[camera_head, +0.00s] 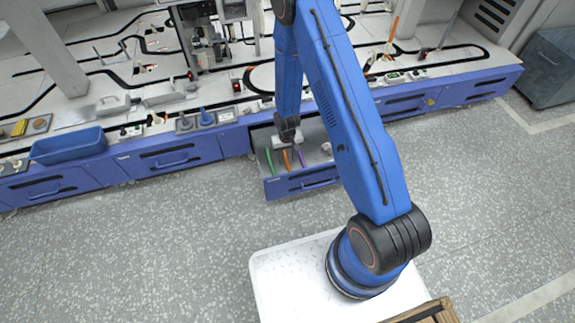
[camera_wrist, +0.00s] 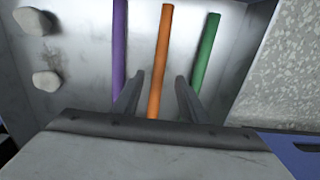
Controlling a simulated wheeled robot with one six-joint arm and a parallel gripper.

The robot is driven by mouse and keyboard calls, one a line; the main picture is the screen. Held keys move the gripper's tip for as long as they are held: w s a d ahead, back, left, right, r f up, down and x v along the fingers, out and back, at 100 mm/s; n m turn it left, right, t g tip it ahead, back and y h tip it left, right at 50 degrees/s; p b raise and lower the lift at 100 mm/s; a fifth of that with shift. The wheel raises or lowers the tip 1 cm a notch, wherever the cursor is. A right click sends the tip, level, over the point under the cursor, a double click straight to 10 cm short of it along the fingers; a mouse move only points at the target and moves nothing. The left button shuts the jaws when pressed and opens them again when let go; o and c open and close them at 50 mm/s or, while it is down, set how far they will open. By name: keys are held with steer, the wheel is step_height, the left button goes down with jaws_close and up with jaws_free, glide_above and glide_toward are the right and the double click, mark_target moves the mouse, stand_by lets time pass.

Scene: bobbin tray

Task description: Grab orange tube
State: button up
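The orange tube (camera_wrist: 160,60) lies in an open drawer, between a purple tube (camera_wrist: 119,45) and a green tube (camera_wrist: 206,52). In the head view the orange tube (camera_head: 286,160) shows partly, below my gripper (camera_head: 286,143). In the wrist view my gripper (camera_wrist: 160,76) is open, with one finger on each side of the orange tube and a gap on both sides. The near end of the orange tube is hidden behind the gripper body. I cannot tell how far the fingertips are above the drawer floor.
The open drawer (camera_head: 312,184) juts from the blue bench front. Two pale lumps (camera_wrist: 42,50) lie at its left in the wrist view. A blue bin (camera_head: 68,146) stands on the bench at left. The floor before the drawer is clear.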

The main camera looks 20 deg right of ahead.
mark_target(288, 163)
steer(key=shift+w+d+f, duration=0.1)
steer(key=shift+d+f, duration=0.05)
steer(key=shift+f, duration=1.7)
jaws_close()
